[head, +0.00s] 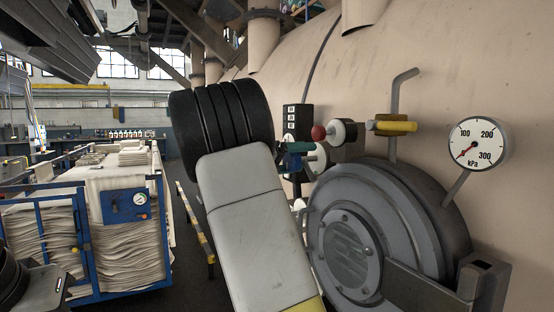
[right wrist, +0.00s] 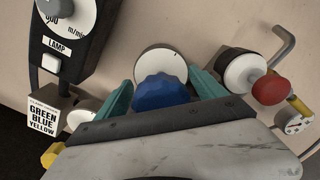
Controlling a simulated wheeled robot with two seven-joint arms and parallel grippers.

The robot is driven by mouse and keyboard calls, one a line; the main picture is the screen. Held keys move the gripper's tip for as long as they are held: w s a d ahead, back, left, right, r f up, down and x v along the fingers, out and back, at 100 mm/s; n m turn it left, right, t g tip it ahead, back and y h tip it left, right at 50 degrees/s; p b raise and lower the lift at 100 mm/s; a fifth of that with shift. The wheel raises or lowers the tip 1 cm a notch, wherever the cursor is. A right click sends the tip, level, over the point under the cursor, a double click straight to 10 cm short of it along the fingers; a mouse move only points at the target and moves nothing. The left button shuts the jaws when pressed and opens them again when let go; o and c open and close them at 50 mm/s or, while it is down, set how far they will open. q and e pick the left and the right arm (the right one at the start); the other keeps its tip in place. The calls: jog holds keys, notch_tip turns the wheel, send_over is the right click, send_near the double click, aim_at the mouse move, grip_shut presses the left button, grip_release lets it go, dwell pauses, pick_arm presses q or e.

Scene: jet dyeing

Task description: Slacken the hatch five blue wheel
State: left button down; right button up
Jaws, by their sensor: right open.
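The blue wheel (right wrist: 162,92) is a lobed knob in front of a round white disc (right wrist: 160,62) on the beige vessel wall, in the right wrist view. My right gripper (right wrist: 161,80) is open, with one teal finger on each side of the blue wheel. I cannot tell whether the fingers touch it. My left gripper's fingers do not show.
A red ball knob (right wrist: 270,89) is right of the wheel. A black lamp box (right wrist: 75,35) and a GREEN BLUE YELLOW label (right wrist: 44,117) are left. A yellow handle (head: 395,126) and a kPa gauge (head: 478,145) are on the vessel. A blue-framed fabric cart (head: 82,240) stands left.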

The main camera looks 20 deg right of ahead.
jog(key=shift+c, duration=0.2)
jog(key=c, duration=1.3)
jog(key=shift+c, duration=0.2)
